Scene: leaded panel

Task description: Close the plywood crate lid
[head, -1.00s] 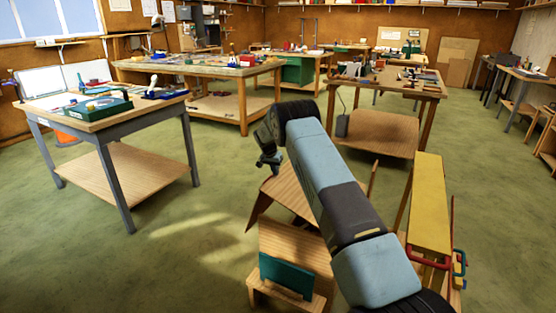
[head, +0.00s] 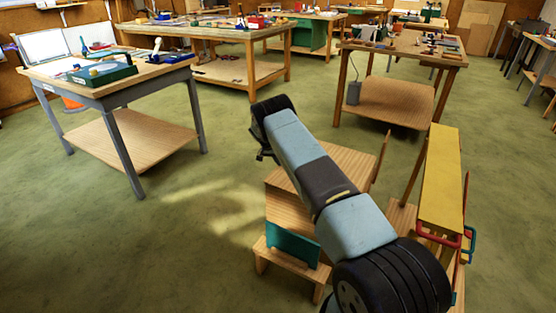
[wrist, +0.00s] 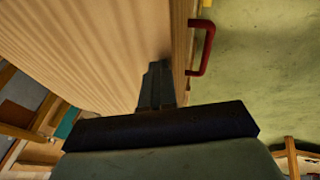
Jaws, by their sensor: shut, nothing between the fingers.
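The plywood crate (head: 284,206) stands low in the middle of the head view, partly hidden behind my arm. Its pale wooden lid (head: 350,162) looks roughly level across the top; I cannot tell whether it sits fully flush. In the wrist view a broad plywood face (wrist: 90,45) fills the upper left, with a red handle (wrist: 209,45) at its right edge. My gripper (wrist: 157,70) is shut and empty, close against or just over that plywood; contact cannot be told. In the head view my gripper (head: 264,152) is a dark shape at the crate's far left side.
A teal panel (head: 291,243) is at the crate's front on a low wooden stand. A long yellow box (head: 440,180) stands to the right. A grey-legged workbench (head: 110,85) is at left and a wooden table (head: 400,55) behind. Green floor is clear at left.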

